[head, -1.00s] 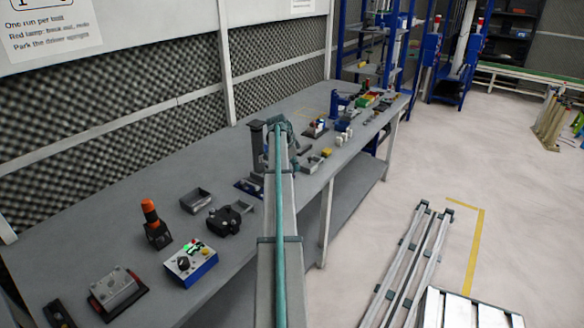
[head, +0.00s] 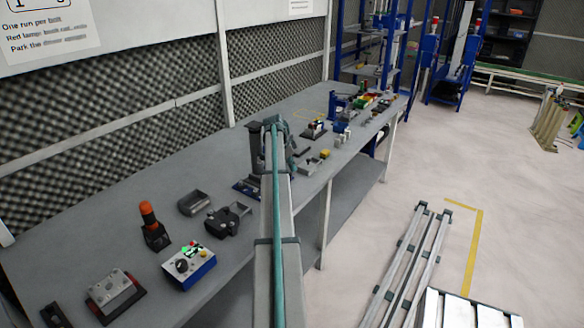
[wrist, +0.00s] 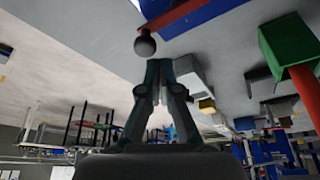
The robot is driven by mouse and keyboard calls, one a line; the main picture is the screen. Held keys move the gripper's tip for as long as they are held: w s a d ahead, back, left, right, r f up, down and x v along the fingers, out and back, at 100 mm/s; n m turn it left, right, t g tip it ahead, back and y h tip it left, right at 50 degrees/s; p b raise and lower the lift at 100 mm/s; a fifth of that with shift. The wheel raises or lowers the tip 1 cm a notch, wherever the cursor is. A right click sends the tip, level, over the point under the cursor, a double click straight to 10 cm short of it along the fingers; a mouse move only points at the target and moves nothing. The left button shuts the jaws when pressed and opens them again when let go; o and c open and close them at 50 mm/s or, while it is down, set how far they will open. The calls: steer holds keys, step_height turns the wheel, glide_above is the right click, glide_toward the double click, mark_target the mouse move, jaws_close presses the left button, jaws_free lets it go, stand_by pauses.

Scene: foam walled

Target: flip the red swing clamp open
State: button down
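In the wrist view the red clamp arm (wrist: 172,14) shows at the top, with a dark ball knob (wrist: 145,44) at its end. A blue base (wrist: 205,16) lies beside it on the grey bench. My gripper (wrist: 159,64) has its two fingertips together, just below the knob in the picture and apparently apart from it. Nothing shows between the fingers. In the head view a blue base (head: 246,187) shows left of my arm, but I cannot make out the red arm there. My gripper's fingers are hidden in the head view.
A green block with an orange-red post (wrist: 302,85) stands at the right in the wrist view. In the head view a control box (head: 190,266), an orange-topped device (head: 151,222) and a grey tray (head: 194,202) stand on the near bench (head: 95,230). Small fixtures line the far bench.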

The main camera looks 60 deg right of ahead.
steer(key=s+d, duration=0.2)
steer(key=s, duration=0.1)
steer(key=shift+r, duration=0.4)
steer(key=b+v, duration=0.2)
steer(key=v, duration=0.8)
steer(key=shift+w+d, duration=0.3)
steer(key=shift+f, duration=0.1)
